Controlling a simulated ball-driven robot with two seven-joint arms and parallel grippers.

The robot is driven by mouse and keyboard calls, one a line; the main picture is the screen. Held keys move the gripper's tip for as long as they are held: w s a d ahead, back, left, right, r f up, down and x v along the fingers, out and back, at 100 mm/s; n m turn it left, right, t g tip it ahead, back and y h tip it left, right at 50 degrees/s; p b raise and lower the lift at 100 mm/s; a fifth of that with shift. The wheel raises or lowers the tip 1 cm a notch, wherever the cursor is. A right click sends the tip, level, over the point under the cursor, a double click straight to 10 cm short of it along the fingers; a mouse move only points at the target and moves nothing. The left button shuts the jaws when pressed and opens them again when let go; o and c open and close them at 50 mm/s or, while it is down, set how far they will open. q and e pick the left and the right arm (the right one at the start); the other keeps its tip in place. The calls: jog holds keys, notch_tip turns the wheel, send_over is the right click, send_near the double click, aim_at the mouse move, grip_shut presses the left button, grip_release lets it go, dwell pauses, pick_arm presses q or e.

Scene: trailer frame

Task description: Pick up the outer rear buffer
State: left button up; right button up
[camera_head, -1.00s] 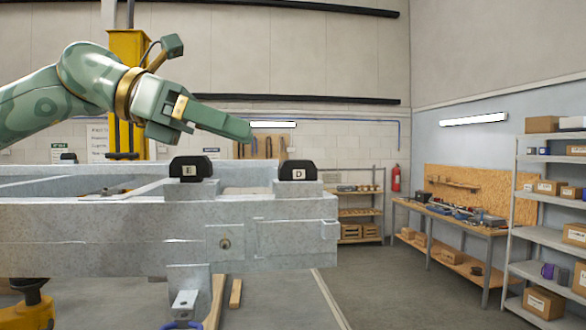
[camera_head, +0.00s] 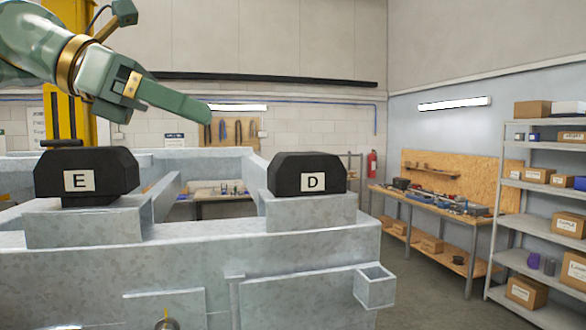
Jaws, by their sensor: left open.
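Two black buffers with bevelled tops stand on galvanised blocks on the trailer frame. The buffer labelled E (camera_head: 108,170) is at the left, and the buffer labelled D (camera_head: 322,170) is at the right, at the frame's end. I cannot tell from the labels which is the outer rear one. My left gripper (camera_head: 205,113) is green, open and empty. It shows side-on, so its fingers overlap. In the picture it is above the gap between E and D, touching neither. My right gripper is out of view.
The grey metal trailer frame (camera_head: 140,265) fills the lower left, with a square tube stub (camera_head: 374,288) at its right end. A workbench (camera_head: 430,205) and a shelf with boxes (camera_head: 535,262) stand at the right. Grey floor is clear between frame and bench.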

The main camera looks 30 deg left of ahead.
aim_at(296, 153)
pick_arm(q)
jog(key=p+x, duration=0.3)
jog(key=x, duration=0.7)
jog(key=shift+w+d, duration=0.1)
jog(key=shift+d, duration=0.1)
jog(key=shift+w+d+f, duration=0.1)
jog(key=shift+w+f, duration=0.05)
jog(key=shift+w, duration=0.05)
jog(key=shift+w+d+f+p, duration=0.1)
jog(key=shift+w+d+p, duration=0.1)
jog(key=shift+p, duration=0.1)
jog(key=p+x, duration=0.2)
jog(key=x, duration=0.2)
jog(key=shift+w+d+f+p, duration=0.1)
jog(key=shift+w+f+p, duration=0.05)
jog(key=shift+p, duration=0.2)
jog(key=shift+w+f, duration=0.15)
jog(key=shift+w, duration=0.05)
jog(key=shift+s, duration=0.25)
jog(key=c, duration=1)
jog(key=shift+c, duration=1.2)
jog(key=shift+w, duration=0.15)
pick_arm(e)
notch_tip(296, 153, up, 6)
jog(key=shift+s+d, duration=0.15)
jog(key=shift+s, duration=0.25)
